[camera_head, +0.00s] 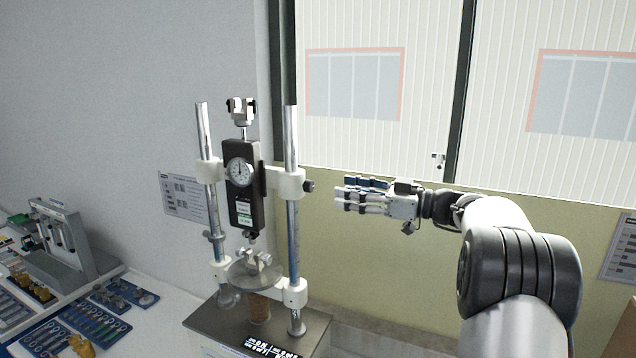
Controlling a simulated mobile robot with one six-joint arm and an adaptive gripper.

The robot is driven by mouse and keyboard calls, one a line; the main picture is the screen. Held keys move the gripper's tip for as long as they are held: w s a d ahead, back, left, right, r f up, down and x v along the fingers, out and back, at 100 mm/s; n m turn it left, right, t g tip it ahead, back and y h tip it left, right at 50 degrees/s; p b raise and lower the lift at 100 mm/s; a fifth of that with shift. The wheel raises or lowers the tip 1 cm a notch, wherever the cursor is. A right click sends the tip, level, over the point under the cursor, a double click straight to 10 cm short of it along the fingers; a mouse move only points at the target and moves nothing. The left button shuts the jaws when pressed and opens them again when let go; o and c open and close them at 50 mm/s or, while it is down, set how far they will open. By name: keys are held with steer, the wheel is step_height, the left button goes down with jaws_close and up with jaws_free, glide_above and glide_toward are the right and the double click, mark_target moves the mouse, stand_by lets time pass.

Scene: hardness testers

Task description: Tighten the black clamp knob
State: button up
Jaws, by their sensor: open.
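The hardness tester stands left of centre with two chrome columns, a white crossbar and a black gauge body (242,190) with a round dial. The black clamp knob (309,186) sticks out from the right end of the crossbar, beside the right column. My gripper (345,194) is open and empty, in the air to the right of the knob. Its fingers point left toward the knob, and a small gap separates them in the picture. The exact depth between them is hard to tell.
The tester's dark base (210,328) sits on a white bench. A grey device (70,240) and blue trays of small parts (95,322) lie at the left. A wall sheet (183,198) hangs behind the tester. The space between tester and my arm looks clear.

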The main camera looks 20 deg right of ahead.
mark_target(312, 186)
steer(key=p+x, duration=0.2)
steer(key=x, duration=0.6)
steer(key=shift+w+a, duration=0.1)
steer(key=shift+f, duration=0.1)
steer(key=c, duration=1.1)
